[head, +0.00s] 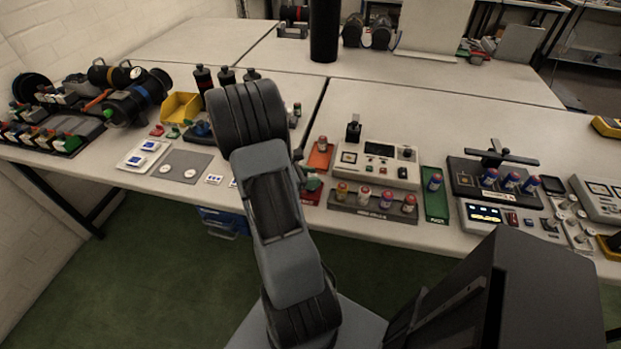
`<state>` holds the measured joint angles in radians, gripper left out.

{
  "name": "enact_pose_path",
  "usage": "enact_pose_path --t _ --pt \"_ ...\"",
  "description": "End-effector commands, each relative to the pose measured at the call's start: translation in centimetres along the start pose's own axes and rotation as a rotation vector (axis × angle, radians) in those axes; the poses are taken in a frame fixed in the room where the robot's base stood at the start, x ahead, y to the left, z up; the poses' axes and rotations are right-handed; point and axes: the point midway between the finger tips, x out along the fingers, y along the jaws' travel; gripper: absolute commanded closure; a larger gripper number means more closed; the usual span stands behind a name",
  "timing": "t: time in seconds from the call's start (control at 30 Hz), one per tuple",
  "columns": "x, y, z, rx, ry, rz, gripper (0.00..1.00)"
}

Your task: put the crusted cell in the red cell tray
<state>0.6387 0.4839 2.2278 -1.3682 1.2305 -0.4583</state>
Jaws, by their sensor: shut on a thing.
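My arm rises through the middle of the head view, and its links hide my gripper; what the jaws hold cannot be seen. A red tray (309,197) lies just right of the arm, at the left end of the grey rack; the arm partly covers it. A small dark and green object shows over this tray, too small to make out. Several cells stand in the grey rack (375,212), some with yellowish or reddish tops, including a yellowish one (341,192). I cannot tell which cell is crusted.
An orange-red plate (320,158) with a small cylinder stands behind. A green tray (435,208) holds a blue cell (434,182). Instrument boxes (377,163) crowd the table's front right. A dark post (325,30) stands at the back. The table behind the instruments is mostly clear.

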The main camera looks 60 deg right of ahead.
Motion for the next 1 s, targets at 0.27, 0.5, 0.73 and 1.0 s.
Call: enact_pose_path --t 0.27,0.5,0.73,1.0 --pt "0.03 0.02 -0.05 0.000 0.000 0.001 0.90" --pt "0.17 0.01 -0.39 0.000 0.000 0.001 0.58" --pt "0.16 0.01 -0.38 0.000 0.000 0.001 0.40" --pt "-0.03 0.01 0.07 0.000 0.000 0.001 0.40"
